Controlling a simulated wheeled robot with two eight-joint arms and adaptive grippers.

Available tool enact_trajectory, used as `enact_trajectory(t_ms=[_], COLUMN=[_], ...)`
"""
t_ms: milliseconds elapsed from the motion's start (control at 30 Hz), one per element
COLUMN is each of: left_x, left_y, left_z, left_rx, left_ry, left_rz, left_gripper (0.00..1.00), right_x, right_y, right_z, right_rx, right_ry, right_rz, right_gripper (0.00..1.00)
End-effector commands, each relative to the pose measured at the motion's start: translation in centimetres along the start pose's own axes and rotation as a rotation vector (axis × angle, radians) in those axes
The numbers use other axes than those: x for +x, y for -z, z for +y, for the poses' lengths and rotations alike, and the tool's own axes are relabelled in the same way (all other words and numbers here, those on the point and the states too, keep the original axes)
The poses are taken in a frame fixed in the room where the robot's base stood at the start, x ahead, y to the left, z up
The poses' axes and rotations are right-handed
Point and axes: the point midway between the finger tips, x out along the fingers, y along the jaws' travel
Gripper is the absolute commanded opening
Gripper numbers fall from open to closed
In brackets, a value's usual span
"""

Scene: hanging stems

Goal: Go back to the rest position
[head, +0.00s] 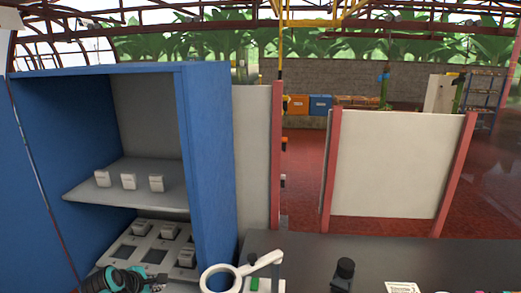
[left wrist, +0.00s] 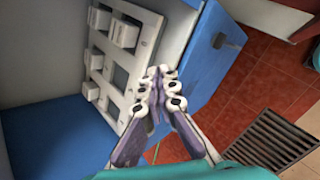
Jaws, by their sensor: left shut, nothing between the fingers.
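My left gripper (head: 157,283) shows at the bottom left of the head view, low in front of the blue cabinet, with its teal wrist beside it. In the left wrist view its two fingers (left wrist: 163,76) meet at the tips, with nothing between them. It is apart from the slotted white panel (left wrist: 122,72) in the cabinet, which lies beyond the fingers. My right gripper is not in the head view.
The blue cabinet (head: 207,160) has a shelf (head: 115,197) with three small white blocks. Below it, several blocks sit on the slotted panel (head: 112,240). A dark table (head: 400,255) holds a white ring magnifier (head: 237,271) and a black instrument (head: 344,273).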

Motion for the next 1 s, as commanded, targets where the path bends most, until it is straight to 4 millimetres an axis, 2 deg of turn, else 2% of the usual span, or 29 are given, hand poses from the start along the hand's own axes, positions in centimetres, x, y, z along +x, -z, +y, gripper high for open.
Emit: enact_trajectory(t_ms=[33,200,400,500,600,700,900,933,1000], left_x=[-1.6,-6.1,-10.0,-11.0,-11.5,-11.8,-11.8,-11.8,-11.8], left_y=[-1.8,-5.1,-6.2,-6.0,-5.7,-5.5,-5.4,-5.4,-5.4], left_z=[-2.0,-8.4,-15.7,-18.2,-19.7,-20.4,-20.5,-20.5,-20.5], left_rx=[0.179,0.81,1.509,1.768,1.939,2.025,2.047,2.046,2.045], left_ry=[0.016,0.065,0.114,0.132,0.144,0.15,0.152,0.152,0.152], left_rz=[0.006,0.025,0.028,0.027,0.026,0.027,0.026,0.026,0.026], left_gripper=[0.0,0.0,0.0,0.0,0.0,0.0,0.0,0.0,0.0], right_x=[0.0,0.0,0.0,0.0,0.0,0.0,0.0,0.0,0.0], right_y=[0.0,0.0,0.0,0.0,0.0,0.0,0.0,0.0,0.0], right_z=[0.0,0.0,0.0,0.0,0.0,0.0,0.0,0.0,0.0], right_rx=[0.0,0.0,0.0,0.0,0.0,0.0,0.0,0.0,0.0], right_ry=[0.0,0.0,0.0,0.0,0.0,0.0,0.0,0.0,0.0], right_rz=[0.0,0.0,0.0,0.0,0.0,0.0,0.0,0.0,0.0], right_gripper=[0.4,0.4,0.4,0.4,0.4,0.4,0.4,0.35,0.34])
